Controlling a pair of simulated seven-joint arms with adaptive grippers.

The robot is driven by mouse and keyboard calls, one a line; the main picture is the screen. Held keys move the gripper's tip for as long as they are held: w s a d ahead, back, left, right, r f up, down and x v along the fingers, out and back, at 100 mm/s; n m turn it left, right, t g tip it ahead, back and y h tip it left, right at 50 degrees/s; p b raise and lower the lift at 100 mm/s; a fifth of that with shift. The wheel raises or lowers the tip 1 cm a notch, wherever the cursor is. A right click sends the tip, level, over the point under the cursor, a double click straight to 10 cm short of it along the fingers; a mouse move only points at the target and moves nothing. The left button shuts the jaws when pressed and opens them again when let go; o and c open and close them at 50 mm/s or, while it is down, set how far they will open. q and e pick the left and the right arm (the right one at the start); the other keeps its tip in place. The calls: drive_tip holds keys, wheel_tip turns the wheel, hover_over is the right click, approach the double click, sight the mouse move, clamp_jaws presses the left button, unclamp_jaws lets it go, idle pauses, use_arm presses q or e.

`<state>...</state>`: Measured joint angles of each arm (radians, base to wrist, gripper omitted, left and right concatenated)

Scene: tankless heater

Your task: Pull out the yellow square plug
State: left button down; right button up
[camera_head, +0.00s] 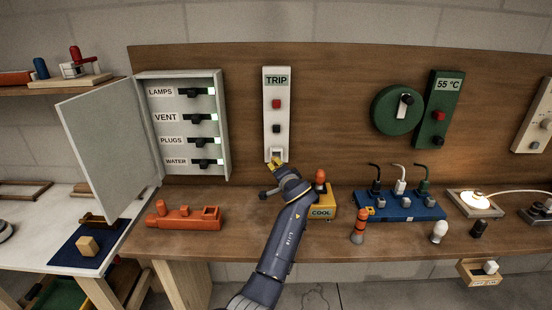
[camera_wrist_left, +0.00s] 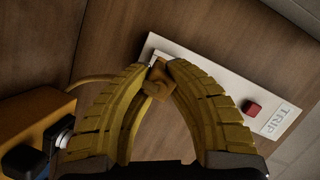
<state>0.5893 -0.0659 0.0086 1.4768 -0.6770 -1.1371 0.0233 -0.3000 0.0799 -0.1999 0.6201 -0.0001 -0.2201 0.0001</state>
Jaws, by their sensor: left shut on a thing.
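The yellow square plug (camera_wrist_left: 158,84) shows in the left wrist view, between the fingertips of my left gripper (camera_wrist_left: 158,68). The gripper is shut on it, at the lower end of the white TRIP panel (camera_wrist_left: 215,88). I cannot tell how far the plug sits in the panel. A yellow cord (camera_wrist_left: 95,81) runs left towards a yellow box (camera_wrist_left: 38,118). In the head view my left gripper (camera_head: 277,162) is at the foot of the TRIP panel (camera_head: 277,90), and the plug is hard to tell from the fingers. My right gripper is out of view.
The yellow COOL box (camera_head: 321,212) stands just right of my wrist on the bench. An open breaker cabinet (camera_head: 222,130) is on the left, above an orange toy-like block (camera_head: 182,217). A blue socket strip (camera_head: 400,208) with several plugs is to the right.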

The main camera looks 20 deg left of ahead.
use_arm(q)
drive_tip(key=shift+s+d, duration=0.25)
drive_tip(key=shift+s, duration=0.25)
drive_tip(key=shift+s+d, duration=0.25)
drive_tip(key=shift+s, duration=0.25)
